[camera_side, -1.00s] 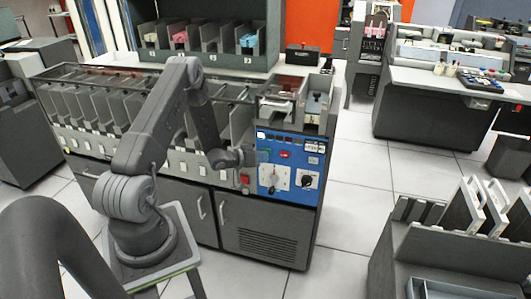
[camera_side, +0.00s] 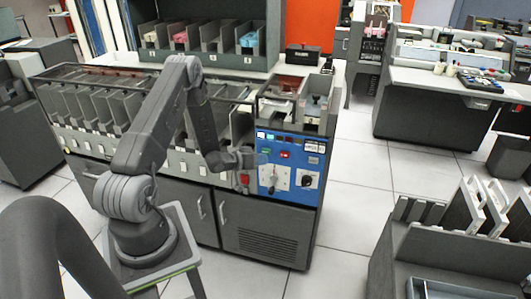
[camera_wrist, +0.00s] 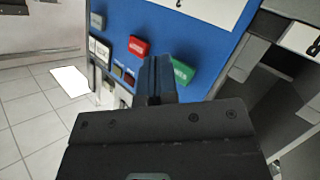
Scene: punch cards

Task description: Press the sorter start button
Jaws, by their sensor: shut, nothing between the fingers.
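The sorter's blue control panel (camera_side: 289,168) is on the right end of the long grey machine. A green button (camera_side: 265,151) and a red button (camera_side: 285,155) sit on it; the green button (camera_wrist: 183,71) and red button (camera_wrist: 138,46) also show in the wrist view. My gripper (camera_side: 262,158) is shut and empty, its tip at the panel's left side by the green button. In the wrist view the shut fingers (camera_wrist: 156,75) overlap the green button's left edge; whether they touch it cannot be told. Small indicators (camera_side: 270,136) glow along the panel's top.
A red switch (camera_side: 244,178) is on the machine front just below my gripper. Dials (camera_side: 307,181) sit lower on the panel. Card trays (camera_side: 290,95) stand above it. The tiled floor (camera_side: 350,190) to the right is open.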

